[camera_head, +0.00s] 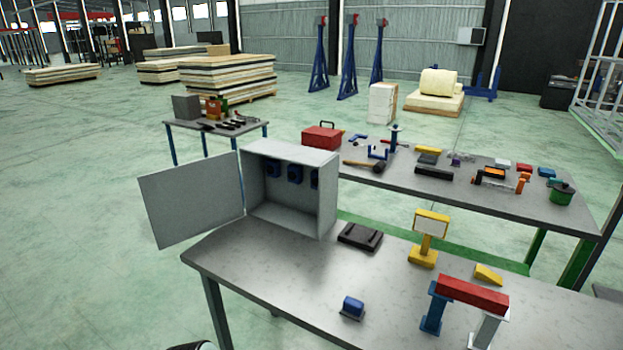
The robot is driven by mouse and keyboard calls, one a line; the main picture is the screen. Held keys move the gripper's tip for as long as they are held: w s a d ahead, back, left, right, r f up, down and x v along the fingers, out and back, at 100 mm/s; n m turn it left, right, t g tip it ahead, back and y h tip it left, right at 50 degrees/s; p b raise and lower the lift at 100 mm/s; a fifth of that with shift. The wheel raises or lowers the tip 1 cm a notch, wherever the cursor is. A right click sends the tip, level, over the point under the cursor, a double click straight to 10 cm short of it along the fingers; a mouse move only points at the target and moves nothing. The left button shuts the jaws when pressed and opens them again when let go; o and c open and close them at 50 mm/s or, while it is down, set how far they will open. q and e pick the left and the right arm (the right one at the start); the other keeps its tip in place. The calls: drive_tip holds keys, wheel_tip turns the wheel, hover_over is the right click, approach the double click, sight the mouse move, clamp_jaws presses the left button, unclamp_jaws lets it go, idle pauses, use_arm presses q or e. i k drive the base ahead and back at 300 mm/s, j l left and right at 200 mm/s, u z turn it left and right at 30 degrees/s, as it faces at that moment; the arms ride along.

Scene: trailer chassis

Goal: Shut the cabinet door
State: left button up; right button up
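A grey box-shaped cabinet (328,198) stands at the back left corner of the near table. Its door (192,199) is swung wide open to the left and hangs out past the table's edge. Inside the cabinet, several dark blue parts (294,173) are mounted on the back wall. Neither of my grippers can be made out. A small dark and pale rounded shape shows at the bottom edge, and I cannot tell what it is.
On the near table (262,278) are a black flat case (360,236), a blue block (352,307), a yellow stand (426,240), a yellow wedge (488,274) and a red-topped bridge (472,294). A tool-covered table (440,190) stands behind. The floor left of the door is clear.

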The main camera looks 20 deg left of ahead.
sight(182, 202)
drive_tip(key=i+j+z, duration=0.1)
drive_tip(key=j+z, duration=0.15)
drive_tip(key=j, duration=1.4)
drive_tip(key=j+z, duration=0.15)
drive_tip(key=j, duration=0.4)
drive_tip(key=j+z, duration=0.15)
drive_tip(key=j, duration=0.4)
drive_tip(key=j+z, duration=0.15)
drive_tip(key=j, duration=0.4)
drive_tip(key=k+j+z, duration=0.15)
drive_tip(key=j, duration=0.35)
drive_tip(key=k+j+z, duration=0.15)
drive_tip(key=j, duration=0.4)
drive_tip(key=j+z, duration=0.15)
drive_tip(key=j, duration=0.35)
drive_tip(key=k+j, duration=0.1)
drive_tip(key=j, duration=0.25)
drive_tip(key=k+j+z, duration=0.1)
drive_tip(key=j, duration=0.25)
drive_tip(key=k+j+z, duration=0.1)
drive_tip(key=j, duration=0.25)
drive_tip(key=k+j, duration=0.15)
drive_tip(key=j, duration=0.2)
drive_tip(key=k+j+z, duration=0.1)
drive_tip(key=j, duration=0.25)
